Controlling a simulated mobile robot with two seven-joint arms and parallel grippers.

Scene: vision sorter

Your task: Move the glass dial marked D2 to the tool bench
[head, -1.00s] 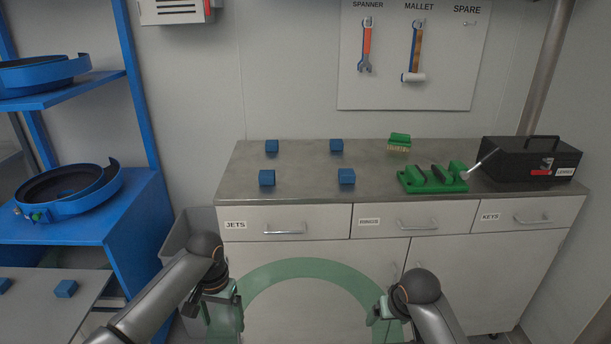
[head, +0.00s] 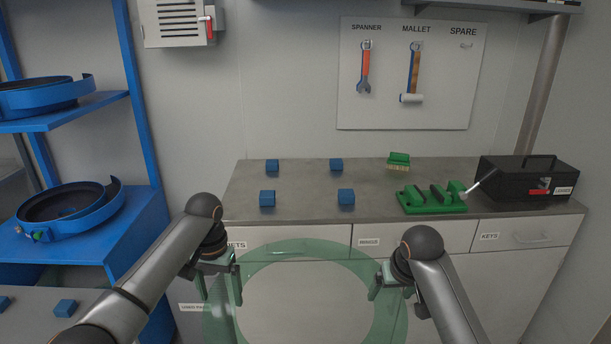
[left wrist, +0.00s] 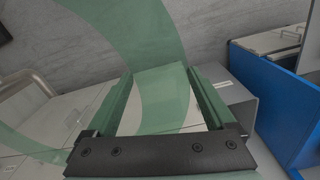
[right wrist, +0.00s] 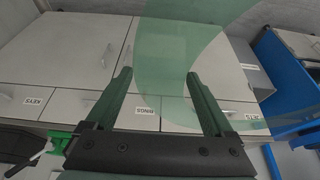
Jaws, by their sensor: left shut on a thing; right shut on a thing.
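The glass dial is a large see-through green ring (head: 310,250) in front of the bench drawers in the head view. My left gripper (head: 225,284) is shut on its left side, and my right gripper (head: 386,280) is shut on its right side. The ring also passes between the fingers in the left wrist view (left wrist: 160,45) and the right wrist view (right wrist: 170,70). I see no D2 mark on it. The tool bench (head: 305,185) has a grey top and stands just beyond the ring, whose top edge is below the bench top's front edge in the picture.
On the bench top are several blue blocks (head: 267,199), a green fixture (head: 432,200), a green-backed brush (head: 399,161) and a black toolbox (head: 528,178).

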